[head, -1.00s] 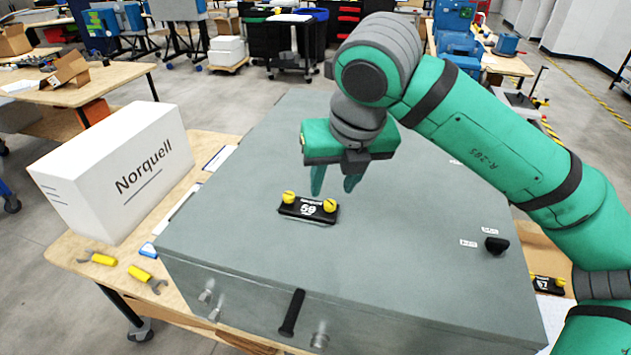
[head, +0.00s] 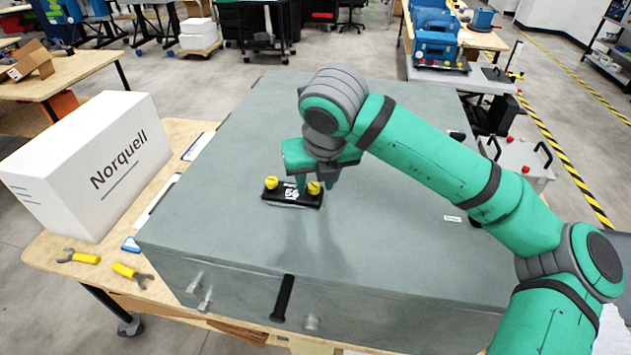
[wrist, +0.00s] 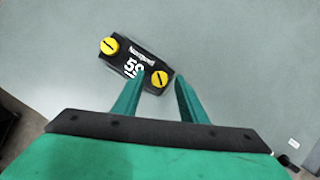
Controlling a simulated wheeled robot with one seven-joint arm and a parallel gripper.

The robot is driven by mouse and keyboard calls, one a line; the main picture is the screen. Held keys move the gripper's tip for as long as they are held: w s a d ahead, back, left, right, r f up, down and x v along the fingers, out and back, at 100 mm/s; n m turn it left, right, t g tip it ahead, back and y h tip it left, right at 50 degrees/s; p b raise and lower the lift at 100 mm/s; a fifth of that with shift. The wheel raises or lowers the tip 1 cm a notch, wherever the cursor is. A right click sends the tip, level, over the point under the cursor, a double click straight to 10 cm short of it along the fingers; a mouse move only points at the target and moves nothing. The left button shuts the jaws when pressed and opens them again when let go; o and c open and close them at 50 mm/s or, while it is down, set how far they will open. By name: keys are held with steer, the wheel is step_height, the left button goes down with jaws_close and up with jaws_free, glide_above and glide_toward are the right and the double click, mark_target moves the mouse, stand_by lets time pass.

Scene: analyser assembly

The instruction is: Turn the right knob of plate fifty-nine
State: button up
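Plate fifty-nine (head: 292,199) is a black plate with white print, lying on the grey cabinet top. It has a yellow left knob (head: 271,183) and a yellow right knob (head: 314,188). My gripper (head: 316,190) points down at the right end of the plate, its fingers apart. In the wrist view the plate (wrist: 135,65) is tilted, with the left knob (wrist: 109,46) farther off and the right knob (wrist: 159,79) just ahead of and between the open fingertips (wrist: 160,76). I cannot tell whether the fingers touch the right knob.
The grey cabinet (head: 230,230) stands on a wooden table (head: 75,262). A black handle (head: 282,298) is on the cabinet front. The cabinet top around the plate is clear.

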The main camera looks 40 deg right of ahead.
steer(key=shift+w, duration=0.1)
jaws_close()
steer(key=shift+n, duration=0.3)
steer(key=n+y, duration=0.1)
steer(key=n, duration=0.2)
steer(key=shift+d, duration=0.2)
steer(key=shift+d+n+y, duration=0.1)
steer(key=shift+n+y, duration=0.6)
steer(key=shift+n, duration=0.6)
steer(key=shift+f, duration=0.1)
jaws_free()
